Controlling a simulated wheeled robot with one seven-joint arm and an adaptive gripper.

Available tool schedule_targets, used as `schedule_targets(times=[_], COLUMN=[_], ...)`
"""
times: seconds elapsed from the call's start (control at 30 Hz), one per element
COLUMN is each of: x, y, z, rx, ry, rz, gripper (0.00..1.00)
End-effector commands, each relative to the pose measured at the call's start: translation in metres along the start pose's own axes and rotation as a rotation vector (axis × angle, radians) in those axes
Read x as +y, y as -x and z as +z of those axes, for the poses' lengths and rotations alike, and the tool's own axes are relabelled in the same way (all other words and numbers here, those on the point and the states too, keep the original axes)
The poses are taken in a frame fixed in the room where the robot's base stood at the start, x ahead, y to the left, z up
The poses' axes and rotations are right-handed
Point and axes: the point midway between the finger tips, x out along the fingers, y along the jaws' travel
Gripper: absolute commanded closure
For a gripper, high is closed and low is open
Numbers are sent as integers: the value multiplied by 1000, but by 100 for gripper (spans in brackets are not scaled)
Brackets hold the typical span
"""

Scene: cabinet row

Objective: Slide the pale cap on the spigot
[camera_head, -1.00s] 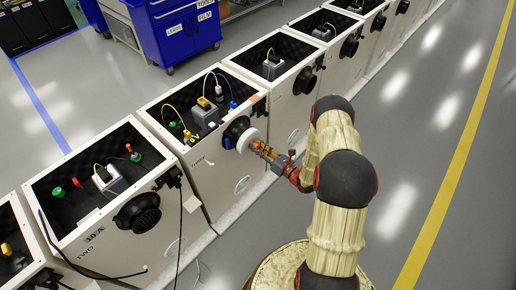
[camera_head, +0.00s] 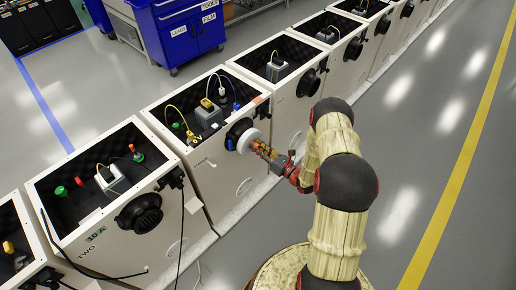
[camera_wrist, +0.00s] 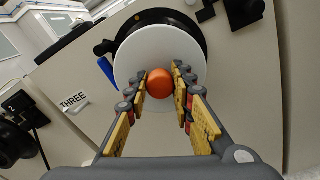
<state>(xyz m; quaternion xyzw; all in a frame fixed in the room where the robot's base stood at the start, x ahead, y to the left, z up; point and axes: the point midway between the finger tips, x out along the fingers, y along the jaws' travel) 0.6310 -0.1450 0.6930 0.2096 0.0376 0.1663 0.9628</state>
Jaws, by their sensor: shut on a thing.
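The pale cap (camera_wrist: 138,58) is a flat white disc with an orange knob (camera_wrist: 160,83) at its middle. My gripper (camera_wrist: 161,84) is shut on this knob, one finger on each side. The black round spigot (camera_wrist: 188,20) is on the front of the cabinet marked THREE. The cap is in front of the spigot and hides most of it; a black rim shows above and to the right. In the head view the cap (camera_head: 255,142) is upright at the spigot (camera_head: 237,129). I cannot tell whether they touch.
Cabinet TWO (camera_head: 110,243), with its own black round fitting (camera_head: 140,213), stands to the left. More open-topped cabinets run to the upper right. Cables hang between cabinets TWO and THREE. The grey floor to the right is clear.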

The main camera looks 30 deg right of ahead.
Motion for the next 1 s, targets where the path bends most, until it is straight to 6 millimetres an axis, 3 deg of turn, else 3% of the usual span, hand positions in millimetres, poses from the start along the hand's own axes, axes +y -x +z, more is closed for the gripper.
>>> schedule_targets(times=[1.0], x=[0], y=[-13], z=[1], rx=[-2], ry=[2], rz=[2], gripper=[100])
